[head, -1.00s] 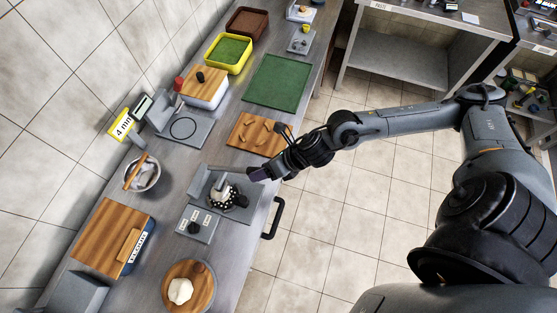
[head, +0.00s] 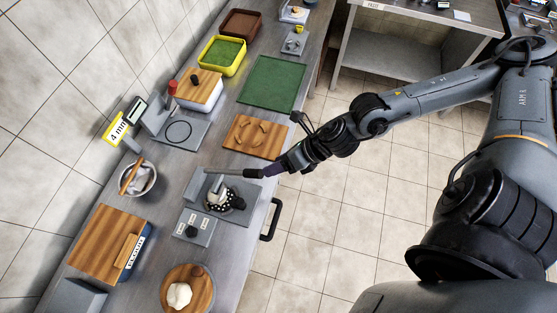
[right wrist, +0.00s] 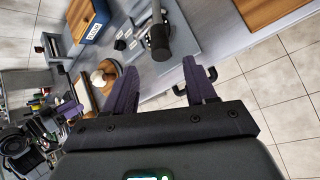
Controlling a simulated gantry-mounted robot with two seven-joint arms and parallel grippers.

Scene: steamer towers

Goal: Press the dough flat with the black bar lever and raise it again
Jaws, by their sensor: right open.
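The press (head: 230,213) stands on the counter with a grey arm across it. The black bar lever (head: 253,173) sticks out from it to the right, level over the counter's edge. A pale lump (head: 216,187), perhaps the dough, shows under the arm beside a black-and-white dotted part; its shape is partly hidden. My right gripper (head: 272,171) is just right of the bar's end. In the right wrist view my right gripper (right wrist: 160,65) is open, with the black bar (right wrist: 159,42) lined up between the purple fingers and not clamped.
A round board (head: 200,301) with white dough (head: 179,295) lies nearer the front. A wooden board (head: 250,145) and a green mat (head: 272,82) lie beyond the press. A black counter handle (head: 268,222) juts out near the arm.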

